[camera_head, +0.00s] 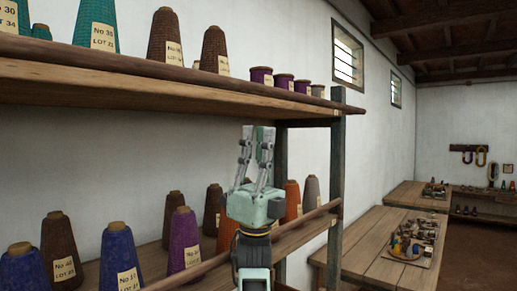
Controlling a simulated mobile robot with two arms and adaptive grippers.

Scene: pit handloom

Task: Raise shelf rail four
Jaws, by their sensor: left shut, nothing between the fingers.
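A wooden shelf unit (150,92) fills the left side, with two shelf levels in view. A dark round rail (180,70) runs along the front edge of the upper shelf and sticks out past the dark post at its right end. A second rail (312,215) runs along the front of the lower shelf, partly hidden behind my gripper. No rail shows a number, so I cannot tell which is rail four. My left gripper (256,131) points up in front of the shelves, shut and empty, its fingertips just below the upper shelf's front. My right gripper is out of view.
Labelled yarn cones (122,258) stand on the lower shelf behind the rail. More cones (165,38) and small purple spools (262,75) stand on the upper shelf. A wooden table (372,262) with small items stands at right. Floor shows farther right.

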